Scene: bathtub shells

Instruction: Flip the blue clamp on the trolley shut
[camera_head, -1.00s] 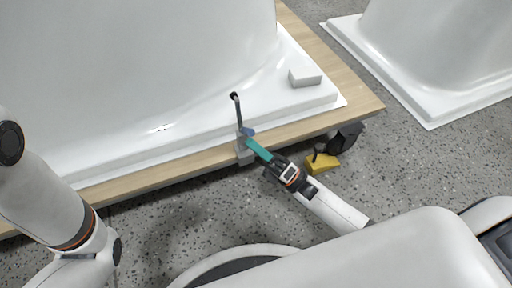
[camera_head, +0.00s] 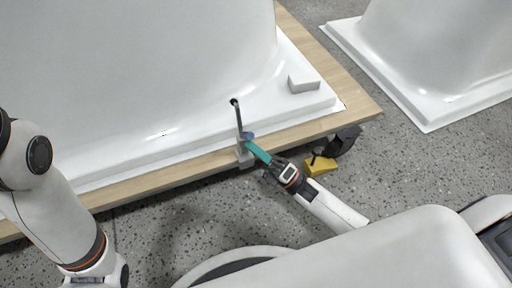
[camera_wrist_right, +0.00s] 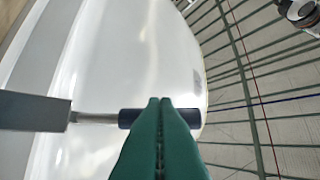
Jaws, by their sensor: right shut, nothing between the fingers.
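The clamp (camera_head: 240,128) is grey metal, fixed at the near edge of the wooden trolley (camera_head: 170,175). Its thin arm stands raised, with a black tip at the top. A small blue part (camera_head: 249,135) shows beside my right gripper (camera_head: 248,142), whose teal fingers are shut and empty at the clamp. The right wrist view shows the shut fingertips (camera_wrist_right: 160,101) in front of a dark blue sleeve (camera_wrist_right: 130,118) on a metal rod; contact cannot be told. My left arm shows at the left, but its gripper is out of view.
A white tub shell (camera_head: 140,70) lies on the trolley, with a white block (camera_head: 304,84) on its flange. A yellow wedge (camera_head: 320,166) sits by a black caster (camera_head: 345,140). Another white shell (camera_head: 440,60) stands at the right.

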